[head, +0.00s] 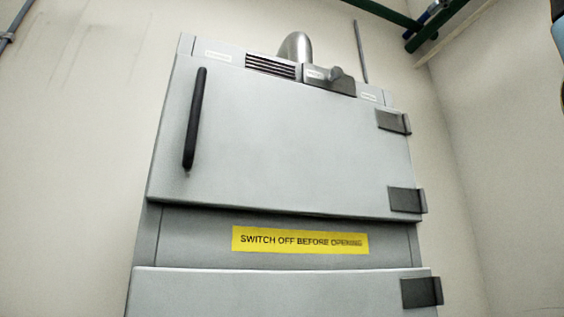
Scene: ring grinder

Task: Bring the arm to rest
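A tall light-grey cabinet (285,145) fills the middle of the head view, seen from below and tilted. Its upper door is shut, with a black vertical handle (194,118) at the left and dark hinges (407,200) on the right. A yellow label (300,240) reading "SWITCH OFF BEFORE OPENING" sits on the band below that door. Neither gripper shows in the head view. A small dark and blue-grey part is cut off at the top right edge; I cannot tell what it is.
The top of a lower door (270,292) shows at the bottom, with another hinge (421,292). A metal pipe (297,47) and a thin rod (360,50) rise from the cabinet top. Green beams (392,14) cross at the upper right. Bare walls (70,150) stand around it.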

